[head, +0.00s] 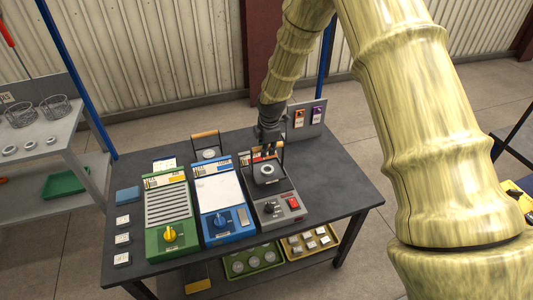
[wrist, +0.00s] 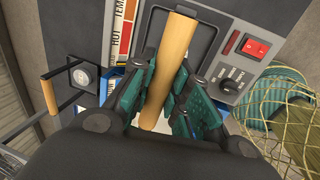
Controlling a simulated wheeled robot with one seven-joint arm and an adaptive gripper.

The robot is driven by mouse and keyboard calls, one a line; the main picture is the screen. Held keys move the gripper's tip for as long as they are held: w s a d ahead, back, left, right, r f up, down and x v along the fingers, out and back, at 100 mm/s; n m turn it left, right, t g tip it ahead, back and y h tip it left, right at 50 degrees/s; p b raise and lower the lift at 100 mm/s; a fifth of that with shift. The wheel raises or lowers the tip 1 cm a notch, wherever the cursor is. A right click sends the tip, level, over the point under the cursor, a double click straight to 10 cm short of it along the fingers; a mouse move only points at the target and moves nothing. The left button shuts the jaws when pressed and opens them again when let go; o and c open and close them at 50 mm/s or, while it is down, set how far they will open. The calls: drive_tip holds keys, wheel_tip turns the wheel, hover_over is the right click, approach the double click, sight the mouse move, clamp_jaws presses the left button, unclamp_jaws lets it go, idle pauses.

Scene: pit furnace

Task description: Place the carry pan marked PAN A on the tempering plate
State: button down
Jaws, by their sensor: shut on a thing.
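My gripper (head: 268,142) points down over the grey unit (head: 290,216) at the right of the bench. In the wrist view its fingers (wrist: 168,95) are shut on the wooden handle (wrist: 168,62) of a carry pan. The dark pan (head: 268,183), with a round grey piece in it, is over the grey unit's top, where the tempering plate lies. I cannot tell whether the pan touches the plate, and its mark is not readable. A second pan (head: 208,154) with a wooden handle stands behind the blue unit; the wrist view shows its handle (wrist: 48,95) too.
The blue unit (head: 217,192) with a white top and the green grilled unit (head: 167,208) stand to the left. Small tagged blocks (head: 122,240) line the bench's left edge. An upright panel (head: 308,120) stands behind at right. The bench's right end is clear.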

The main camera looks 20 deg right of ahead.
drive_tip(key=shift+f+p, duration=0.8)
drive_tip(key=shift+f, duration=0.95)
drive_tip(key=c, duration=1.4)
unclamp_jaws()
drive_tip(key=shift+o, duration=0.2)
wheel_tip(320, 180, up, 12)
drive_tip(key=s+b, duration=0.2)
drive_tip(key=b, duration=0.1)
drive_tip(key=shift+s, duration=0.2)
